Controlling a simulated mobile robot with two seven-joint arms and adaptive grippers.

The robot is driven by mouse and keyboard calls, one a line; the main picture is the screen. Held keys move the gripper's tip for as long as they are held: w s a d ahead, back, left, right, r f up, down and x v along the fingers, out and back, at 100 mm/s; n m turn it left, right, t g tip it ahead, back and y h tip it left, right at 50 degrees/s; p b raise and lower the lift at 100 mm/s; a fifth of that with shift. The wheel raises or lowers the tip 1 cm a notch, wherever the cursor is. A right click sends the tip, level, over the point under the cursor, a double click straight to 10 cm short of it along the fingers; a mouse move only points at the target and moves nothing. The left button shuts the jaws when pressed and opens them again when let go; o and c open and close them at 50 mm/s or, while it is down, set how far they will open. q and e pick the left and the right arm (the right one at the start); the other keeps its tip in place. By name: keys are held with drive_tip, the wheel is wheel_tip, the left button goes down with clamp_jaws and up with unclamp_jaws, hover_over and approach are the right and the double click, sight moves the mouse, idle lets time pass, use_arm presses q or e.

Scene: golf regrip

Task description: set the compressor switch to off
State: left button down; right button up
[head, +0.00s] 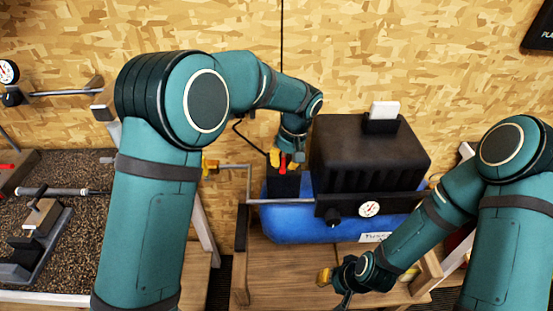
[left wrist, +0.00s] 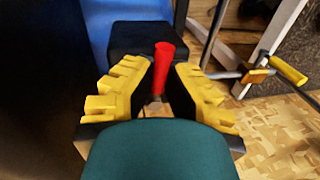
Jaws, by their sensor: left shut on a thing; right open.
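The compressor has a blue tank (head: 300,228) and a black ribbed cover (head: 365,150), and stands on a wooden bench. Its switch is a red lever (head: 282,164) on a black box (head: 283,183) at the left end of the tank. The lever also shows in the left wrist view (left wrist: 164,62), upright between the yellow finger pads. My left gripper (head: 283,157) points down from above and is shut on the red lever; its fingers partly hide the lever's base. My right gripper (head: 334,280) is open and empty, low in front of the compressor.
A pressure gauge (head: 369,209) and black knob (head: 333,218) sit on the compressor's front. A white block (head: 384,109) stands on the cover. A yellow-handled valve (head: 209,166) with a pipe is left of the switch. A gravelly bench with tools lies at far left.

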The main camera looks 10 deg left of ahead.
use_arm(q)
drive_tip(key=shift+s+d+f+n, duration=0.15)
drive_tip(key=shift+f+n, duration=0.1)
drive_tip(key=shift+n, duration=0.25)
drive_tip(key=c, duration=0.9)
unclamp_jaws()
drive_tip(key=shift+r, duration=0.1)
drive_tip(key=r, duration=0.4)
drive_tip(key=d+r, duration=0.1)
drive_tip(key=r, duration=0.3)
drive_tip(key=d+r, duration=0.1)
drive_tip(key=r, duration=0.2)
drive_tip(key=shift+w+d+r, duration=0.2)
drive_tip(key=shift+w+r, duration=0.15)
drive_tip(key=shift+r, duration=0.05)
